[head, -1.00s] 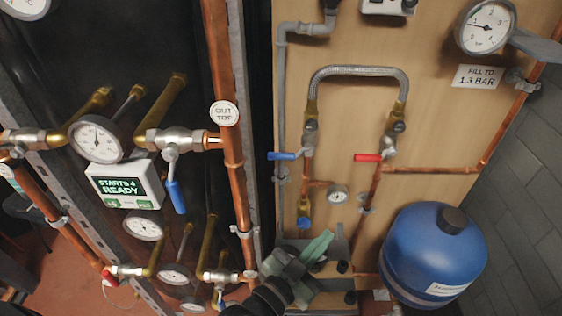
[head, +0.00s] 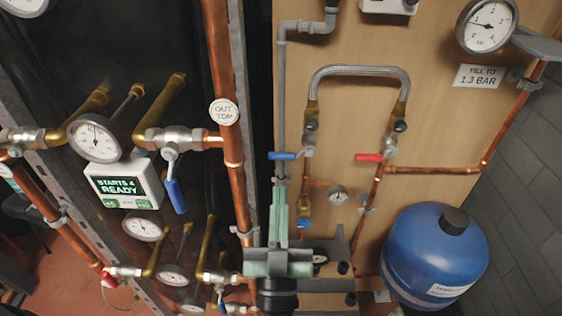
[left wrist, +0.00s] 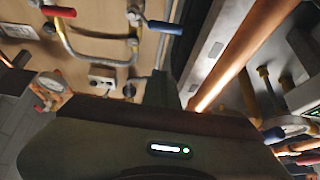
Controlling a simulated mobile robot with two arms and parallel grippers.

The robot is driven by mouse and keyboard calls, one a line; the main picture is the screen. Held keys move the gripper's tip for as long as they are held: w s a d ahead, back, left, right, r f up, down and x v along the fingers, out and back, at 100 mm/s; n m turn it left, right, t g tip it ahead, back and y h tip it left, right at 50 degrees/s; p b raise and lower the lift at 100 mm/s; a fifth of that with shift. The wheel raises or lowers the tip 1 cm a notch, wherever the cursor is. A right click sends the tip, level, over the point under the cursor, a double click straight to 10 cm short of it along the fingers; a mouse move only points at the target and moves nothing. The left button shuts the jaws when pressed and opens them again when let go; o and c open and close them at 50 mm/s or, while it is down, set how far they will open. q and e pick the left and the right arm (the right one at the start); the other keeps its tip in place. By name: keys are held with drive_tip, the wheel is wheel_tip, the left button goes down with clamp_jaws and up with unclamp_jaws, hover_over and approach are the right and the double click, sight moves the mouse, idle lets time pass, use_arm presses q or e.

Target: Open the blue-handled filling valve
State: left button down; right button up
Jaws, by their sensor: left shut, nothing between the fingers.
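The blue-handled filling valve (head: 283,156) is on the wooden board, below the left end of the braided hose. Its blue lever lies crosswise to the grey pipe and points left. My left gripper (head: 279,188) points up the board, shut and empty, with its fingertips just below the blue lever; I cannot tell whether they touch it. In the left wrist view the blue lever (left wrist: 163,27) shows above the shut finger tips (left wrist: 162,76). The pressure gauge (head: 487,25) is at top right, above the "FILL TO 1.3 BAR" sign (head: 478,76). My right gripper is not in view.
A red-handled valve (head: 369,157) sits right of the blue one, under the braided hose (head: 358,71). A blue tank (head: 432,255) stands at lower right. A thick copper pipe (head: 222,90) and another blue lever (head: 175,195) are on the left.

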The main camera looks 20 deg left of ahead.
sight(281, 156)
use_arm(q)
drive_tip(key=w+r, duration=0.1)
drive_tip(key=w, duration=0.2)
drive_tip(key=w+a+p, duration=0.1)
drive_tip(key=w, duration=0.2)
drive_tip(key=w+a+r+p, duration=0.1)
drive_tip(key=w, duration=0.1)
drive_tip(key=shift+w+a+r, duration=0.25)
drive_tip(key=shift+w+r, duration=0.05)
drive_tip(key=shift+w, duration=0.1)
drive_tip(key=shift+w+f, duration=0.1)
drive_tip(key=shift+f, duration=0.65)
drive_tip(key=shift+a, duration=0.1)
